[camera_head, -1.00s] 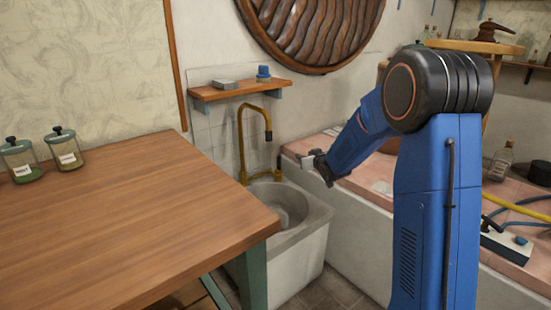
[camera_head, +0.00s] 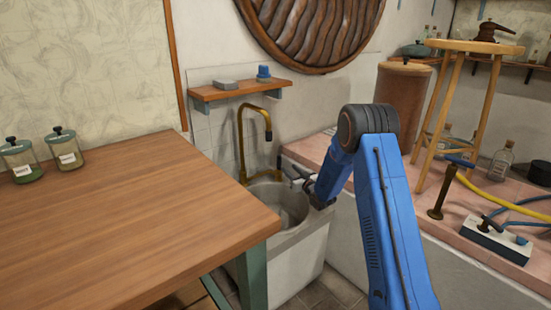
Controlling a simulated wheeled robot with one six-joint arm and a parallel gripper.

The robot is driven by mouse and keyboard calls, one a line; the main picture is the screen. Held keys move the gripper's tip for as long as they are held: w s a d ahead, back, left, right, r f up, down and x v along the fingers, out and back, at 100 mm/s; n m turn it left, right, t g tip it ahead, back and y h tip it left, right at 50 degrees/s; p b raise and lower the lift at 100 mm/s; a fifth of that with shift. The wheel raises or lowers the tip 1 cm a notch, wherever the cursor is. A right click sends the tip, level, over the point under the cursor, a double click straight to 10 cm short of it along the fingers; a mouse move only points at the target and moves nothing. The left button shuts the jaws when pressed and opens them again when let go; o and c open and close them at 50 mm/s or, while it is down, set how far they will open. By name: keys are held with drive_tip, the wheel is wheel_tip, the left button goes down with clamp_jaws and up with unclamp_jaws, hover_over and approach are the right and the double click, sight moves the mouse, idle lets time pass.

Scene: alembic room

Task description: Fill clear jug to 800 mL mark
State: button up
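A brass gooseneck tap (camera_head: 241,140) rises over a grey stone sink (camera_head: 312,222) in the middle of the view. The sink's far basin wall shows, but the table hides part of its left side. I cannot make out a clear jug anywhere in view. My gripper (camera_head: 289,174) is over the right rim of the sink, to the right of the tap spout and apart from it. Its fingers are small and dark here, and I cannot tell whether they are open or hold anything.
A wooden table (camera_head: 130,220) fills the left, with two lidded jars (camera_head: 65,150) at its back. A shelf (camera_head: 240,89) hangs above the tap. To the right, a pink-tiled ledge (camera_head: 400,185) holds a wooden stool (camera_head: 474,47), bottles, hoses and a white box (camera_head: 490,240).

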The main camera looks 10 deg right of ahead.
sight(279, 165)
drive_tip(key=x, duration=1.6)
drive_tip(key=shift+w, duration=0.15)
drive_tip(key=shift+c, duration=0.7)
clamp_jaws()
